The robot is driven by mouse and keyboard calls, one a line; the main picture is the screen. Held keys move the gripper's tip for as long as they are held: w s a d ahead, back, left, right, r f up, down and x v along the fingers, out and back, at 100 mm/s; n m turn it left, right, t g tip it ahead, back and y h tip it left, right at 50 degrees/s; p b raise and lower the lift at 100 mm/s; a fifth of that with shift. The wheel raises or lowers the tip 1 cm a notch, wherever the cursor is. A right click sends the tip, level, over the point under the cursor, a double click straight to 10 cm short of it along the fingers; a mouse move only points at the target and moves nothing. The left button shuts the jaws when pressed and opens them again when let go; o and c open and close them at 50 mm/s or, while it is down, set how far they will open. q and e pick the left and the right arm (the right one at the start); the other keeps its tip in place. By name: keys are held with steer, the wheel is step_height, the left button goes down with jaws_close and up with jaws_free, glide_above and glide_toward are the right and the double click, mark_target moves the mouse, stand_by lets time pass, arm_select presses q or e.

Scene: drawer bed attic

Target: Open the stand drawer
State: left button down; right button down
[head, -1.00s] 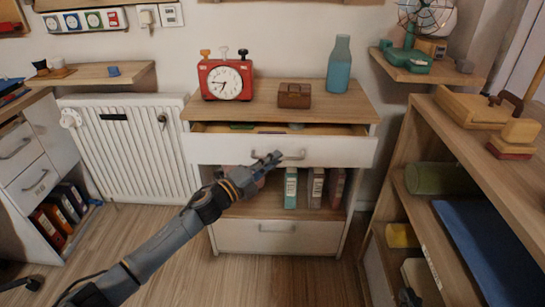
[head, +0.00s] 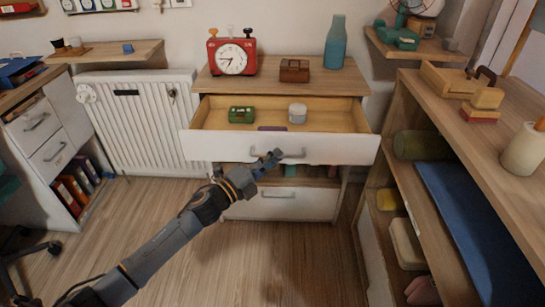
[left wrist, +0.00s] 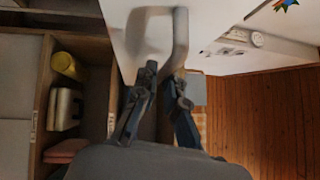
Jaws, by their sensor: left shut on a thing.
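The stand (head: 345,80) is a wooden-topped cabinet in the middle of the head view. Its upper drawer (head: 225,146) is pulled well out, with its white front towards me. Inside the drawer lie a green box (head: 241,114), a pale rounded container (head: 297,113) and a flat purple thing (head: 271,128). My left gripper (head: 276,157) is at the drawer's handle (head: 293,154), shut on it. In the left wrist view the fingers (left wrist: 160,82) close around the grey handle (left wrist: 181,35). My right gripper is not in view.
A red clock (head: 232,56), a brown box (head: 294,70) and a blue bottle (head: 335,42) stand on top. A lower drawer (head: 285,205) is shut. A wooden shelf unit (head: 440,120) stands close on the right. A radiator (head: 140,120) is behind left. The floor in front is clear.

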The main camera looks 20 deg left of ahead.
arm_select(q)
steer(key=c, duration=1.4)
jaws_free()
steer(key=v, duration=1.2)
